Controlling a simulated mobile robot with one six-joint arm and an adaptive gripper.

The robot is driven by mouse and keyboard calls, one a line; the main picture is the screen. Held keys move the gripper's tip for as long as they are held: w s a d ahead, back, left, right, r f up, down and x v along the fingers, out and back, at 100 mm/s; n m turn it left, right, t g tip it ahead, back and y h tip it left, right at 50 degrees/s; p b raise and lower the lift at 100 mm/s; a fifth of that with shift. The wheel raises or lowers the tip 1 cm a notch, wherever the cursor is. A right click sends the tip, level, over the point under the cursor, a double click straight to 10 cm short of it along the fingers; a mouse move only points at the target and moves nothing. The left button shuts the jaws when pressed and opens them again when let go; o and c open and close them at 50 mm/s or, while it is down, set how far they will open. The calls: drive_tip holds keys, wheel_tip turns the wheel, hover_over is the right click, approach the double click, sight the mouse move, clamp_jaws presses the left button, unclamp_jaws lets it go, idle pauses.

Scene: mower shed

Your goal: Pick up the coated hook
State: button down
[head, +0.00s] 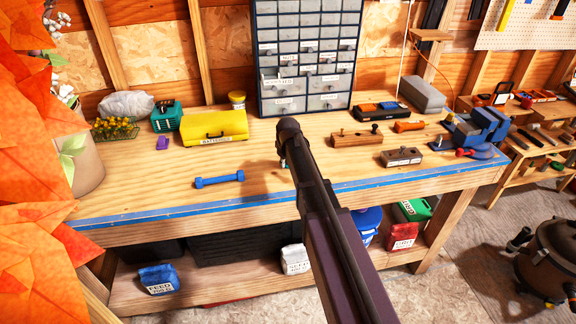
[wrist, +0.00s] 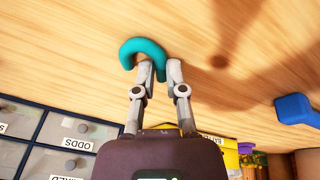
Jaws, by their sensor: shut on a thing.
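The coated hook (wrist: 143,48) is a teal curved piece in the wrist view, with its bend beyond my fingertips. My gripper (wrist: 161,72) is shut on one end of it, with the two grey fingers close together. The bench top (wrist: 60,50) lies behind the hook; I cannot tell how far the hook is from the wood. In the head view my arm reaches over the middle of the workbench (head: 130,190) and hides the hook and most of the gripper.
A blue dumbbell-shaped thing (head: 219,180) lies left of my arm. A yellow box (head: 214,127) stands behind it. A drawer cabinet (head: 305,60) stands at the back. Wooden planes (head: 356,138) and a blue vise (head: 480,127) are on the right.

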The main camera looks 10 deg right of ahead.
drive_tip(key=shift+r, duration=0.15)
wheel_tip(320, 180, up, 4)
drive_tip(key=p, duration=0.4)
drive_tip(key=s+d, duration=0.2)
drive_tip(key=s, duration=0.5)
drive_tip(key=s+d+p, duration=0.1)
drive_tip(key=s+d, duration=0.1)
drive_tip(key=s, duration=0.6)
drive_tip(key=shift+s+d+r, duration=0.2)
drive_tip(key=shift+d+r, duration=0.1)
drive_tip(key=shift+r, duration=0.05)
drive_tip(key=shift+a, duration=0.15)
